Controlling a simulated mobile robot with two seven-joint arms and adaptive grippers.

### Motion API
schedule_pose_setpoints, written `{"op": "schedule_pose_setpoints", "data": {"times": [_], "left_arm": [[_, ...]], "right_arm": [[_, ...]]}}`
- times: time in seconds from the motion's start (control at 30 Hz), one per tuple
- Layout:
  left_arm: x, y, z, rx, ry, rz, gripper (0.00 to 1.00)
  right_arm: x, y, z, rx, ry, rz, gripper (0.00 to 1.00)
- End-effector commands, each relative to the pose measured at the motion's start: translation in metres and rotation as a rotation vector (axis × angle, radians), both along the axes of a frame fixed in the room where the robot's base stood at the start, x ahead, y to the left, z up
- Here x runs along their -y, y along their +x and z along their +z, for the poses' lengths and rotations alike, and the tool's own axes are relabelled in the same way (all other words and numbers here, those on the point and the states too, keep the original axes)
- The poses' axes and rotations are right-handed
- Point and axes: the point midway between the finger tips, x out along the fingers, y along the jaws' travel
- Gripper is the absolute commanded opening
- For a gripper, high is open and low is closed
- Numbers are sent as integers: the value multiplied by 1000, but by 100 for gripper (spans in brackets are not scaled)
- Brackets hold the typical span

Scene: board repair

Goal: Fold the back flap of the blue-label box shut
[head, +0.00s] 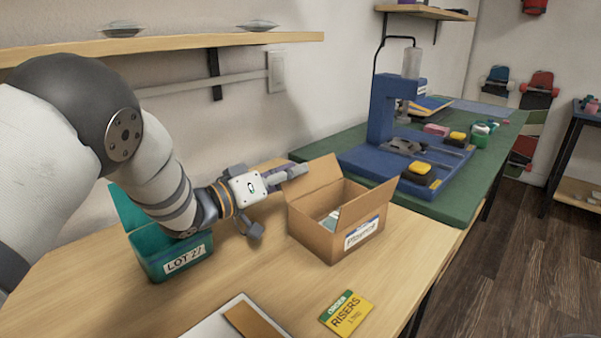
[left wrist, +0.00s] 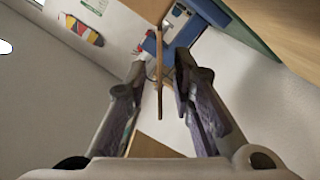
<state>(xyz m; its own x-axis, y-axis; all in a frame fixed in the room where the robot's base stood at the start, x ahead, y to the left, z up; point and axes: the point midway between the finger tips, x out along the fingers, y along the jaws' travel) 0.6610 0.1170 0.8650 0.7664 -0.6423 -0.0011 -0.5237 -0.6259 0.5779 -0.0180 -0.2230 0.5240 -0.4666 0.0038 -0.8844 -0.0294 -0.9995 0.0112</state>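The cardboard box (head: 311,229) stands on the wooden workbench, with a blue and white label (head: 362,233) on its front right side. Its back flap (head: 318,178) stands up and leans outward. Another flap (head: 368,204) stands raised at the right. Something pale lies inside, mostly hidden. My left gripper (head: 294,173) is beside the back flap, at the box's back left. In the left wrist view its fingers (left wrist: 159,70) are spread, with a thin brown cardboard edge (left wrist: 159,82) between them; I see a gap on both sides. My right gripper is not in view.
A teal LOT 27 bin (head: 160,254) stands left of the box, under my left arm. A yellow-green RISERS card (head: 346,313) lies in front. A green mat (head: 450,199) with a blue press (head: 382,108) is behind right. A wooden shelf (head: 170,43) hangs above.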

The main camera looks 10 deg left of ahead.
Motion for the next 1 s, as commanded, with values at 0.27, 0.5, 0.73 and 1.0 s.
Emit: {"op": "schedule_pose_setpoints", "data": {"times": [0.27,0.5,0.73,1.0], "left_arm": [[15,18,0,1,0,1,22],[15,18,0,1,0,1,9],[15,18,0,1,0,1,0],[17,17,4,31,34,0,0]], "right_arm": [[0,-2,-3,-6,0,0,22],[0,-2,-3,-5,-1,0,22],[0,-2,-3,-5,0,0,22],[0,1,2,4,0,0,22]]}}
